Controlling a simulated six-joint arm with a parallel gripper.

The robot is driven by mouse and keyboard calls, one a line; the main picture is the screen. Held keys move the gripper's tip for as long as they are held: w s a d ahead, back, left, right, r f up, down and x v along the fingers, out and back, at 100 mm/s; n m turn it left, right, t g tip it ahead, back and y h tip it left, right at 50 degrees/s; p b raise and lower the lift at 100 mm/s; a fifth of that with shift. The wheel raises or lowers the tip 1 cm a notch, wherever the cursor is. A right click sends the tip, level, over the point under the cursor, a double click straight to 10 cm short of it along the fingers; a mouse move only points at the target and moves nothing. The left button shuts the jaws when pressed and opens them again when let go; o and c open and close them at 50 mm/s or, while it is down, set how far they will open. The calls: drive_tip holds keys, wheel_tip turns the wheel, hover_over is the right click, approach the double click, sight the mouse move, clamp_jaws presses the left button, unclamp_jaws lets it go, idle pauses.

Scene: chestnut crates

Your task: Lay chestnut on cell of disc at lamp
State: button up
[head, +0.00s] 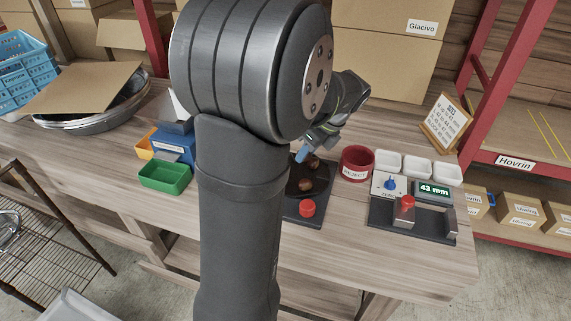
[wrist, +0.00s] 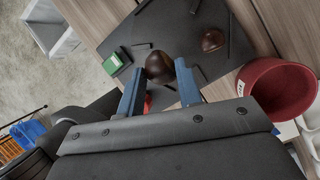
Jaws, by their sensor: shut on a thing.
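My gripper (wrist: 160,82) has its two blue fingers shut on a brown chestnut (wrist: 158,66) at the fingertips in the wrist view. A second chestnut (wrist: 213,40) lies up and to the right of it on a dark surface with thin raised bars. In the head view my gripper (head: 302,155) is over the dark disc (head: 323,178). Two brown chestnuts show there, close to the fingers; I cannot tell which is the held one. My arm hides the left part of the disc. I cannot make out the lamp for certain.
A red REJECT cup (head: 357,163) stands right of the disc, with white trays (head: 416,166) beyond. A red button (head: 307,208) is in front of the disc. A gauge reading 43 mm (head: 433,190) is at right. A green bin (head: 165,175) is at left.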

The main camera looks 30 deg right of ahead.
drive_tip(key=w+a+f, duration=0.1)
drive_tip(key=w, duration=0.1)
drive_tip(key=w+a+f, duration=0.1)
drive_tip(key=w+f, duration=0.1)
drive_tip(key=w+a+f, duration=0.1)
drive_tip(key=w, duration=0.1)
drive_tip(key=shift+w+f, duration=0.15)
drive_tip(key=shift+w, duration=0.05)
drive_tip(key=shift+f, duration=2)
drive_tip(key=o, duration=0.9)
drive_tip(key=shift+f, duration=0.15)
drive_tip(key=shift+o, duration=0.2)
drive_tip(key=v, duration=1.2)
